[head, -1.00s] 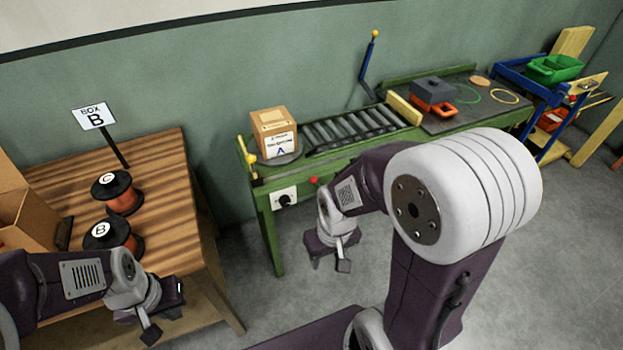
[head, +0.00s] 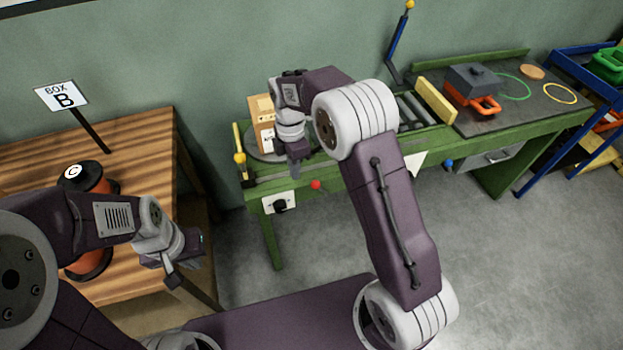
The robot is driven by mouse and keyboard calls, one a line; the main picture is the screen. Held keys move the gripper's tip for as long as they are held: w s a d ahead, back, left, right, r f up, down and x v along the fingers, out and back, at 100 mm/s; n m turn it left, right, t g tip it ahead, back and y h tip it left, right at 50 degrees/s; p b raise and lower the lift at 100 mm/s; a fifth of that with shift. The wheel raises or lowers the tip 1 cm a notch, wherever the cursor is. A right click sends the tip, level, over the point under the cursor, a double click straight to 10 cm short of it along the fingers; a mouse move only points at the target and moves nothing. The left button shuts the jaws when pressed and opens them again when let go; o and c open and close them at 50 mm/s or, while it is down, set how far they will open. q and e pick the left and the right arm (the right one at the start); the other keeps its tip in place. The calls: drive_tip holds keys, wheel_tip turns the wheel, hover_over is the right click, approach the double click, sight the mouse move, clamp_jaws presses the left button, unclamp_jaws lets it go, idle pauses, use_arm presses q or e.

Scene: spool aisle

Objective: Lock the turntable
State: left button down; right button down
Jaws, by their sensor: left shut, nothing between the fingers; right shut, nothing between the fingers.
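My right arm hides part of both. My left gripper (head: 174,281) is shut and empty by the right side of the wooden table.
The bench front has a black dial on a white panel (head: 280,203) and a red button (head: 315,185). Rollers (head: 413,110) run right to a yellow stop (head: 436,100). The wooden table (head: 140,134) at left holds spools (head: 84,178) and a Box B sign (head: 61,96).

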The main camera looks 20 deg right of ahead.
sight(308, 185)
drive_tip(key=f, duration=0.6)
drive_tip(key=s+f+b, duration=0.1)
drive_tip(key=f, duration=0.3)
drive_tip(key=shift+a, duration=0.15)
drive_tip(key=shift+w+d+r, duration=0.2)
drive_tip(key=shift+d+r, duration=0.1)
drive_tip(key=shift+d, duration=0.3)
drive_tip(key=shift+w+d+r, duration=0.15)
drive_tip(key=shift+d+r, duration=0.1)
drive_tip(key=shift+d, duration=0.35)
drive_tip(key=shift+w+d+r, duration=0.15)
drive_tip(key=shift+d+r, duration=0.05)
drive_tip(key=shift+d, duration=0.45)
drive_tip(key=shift+d+r, duration=0.1)
